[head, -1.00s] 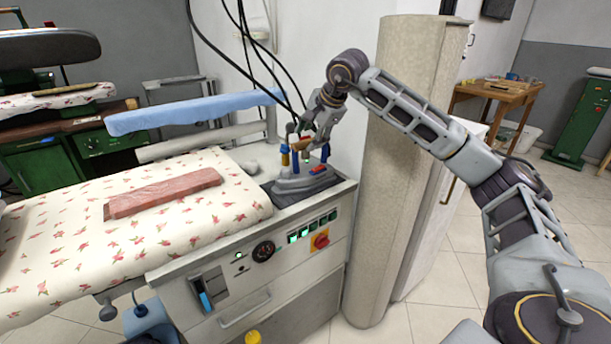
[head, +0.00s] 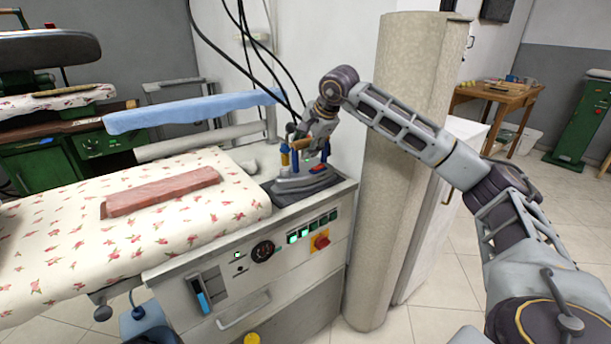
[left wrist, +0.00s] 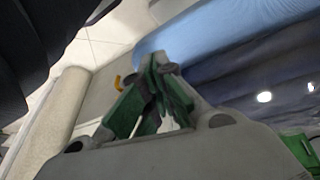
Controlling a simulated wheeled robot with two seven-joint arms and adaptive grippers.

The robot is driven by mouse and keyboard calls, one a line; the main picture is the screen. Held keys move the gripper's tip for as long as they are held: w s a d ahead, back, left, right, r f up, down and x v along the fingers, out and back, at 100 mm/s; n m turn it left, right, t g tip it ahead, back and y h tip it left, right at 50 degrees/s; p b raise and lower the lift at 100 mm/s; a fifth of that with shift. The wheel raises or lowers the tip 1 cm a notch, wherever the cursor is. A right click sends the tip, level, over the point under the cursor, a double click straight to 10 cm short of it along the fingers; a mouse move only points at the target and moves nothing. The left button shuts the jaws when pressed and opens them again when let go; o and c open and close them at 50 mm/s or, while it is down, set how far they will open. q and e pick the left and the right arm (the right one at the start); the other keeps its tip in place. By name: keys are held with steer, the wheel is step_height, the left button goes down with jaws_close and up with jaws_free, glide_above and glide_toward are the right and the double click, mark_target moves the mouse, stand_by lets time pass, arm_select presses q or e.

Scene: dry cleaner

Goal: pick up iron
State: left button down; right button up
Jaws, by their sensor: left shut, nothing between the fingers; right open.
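The iron (head: 306,179) rests on the right end of the ironing station, with its metal base flat and a wooden handle on top. My right gripper (head: 306,146) is open and down at the iron's handle, which lies partly hidden between and behind the fingers. I cannot tell whether the fingers touch the handle. In the left wrist view my left gripper (left wrist: 150,105) is shut with nothing in it; its green fingertips meet. It is not in the head view.
Black cables (head: 262,55) hang above the iron. A tall beige column (head: 385,190) stands close right of the station, under my right arm.

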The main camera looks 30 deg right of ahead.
steer(key=shift+f, duration=0.1)
stand_by(0.4)
jaws_close()
stand_by(0.3)
steer(key=shift+w+r, duration=0.1)
steer(key=shift+r, duration=0.2)
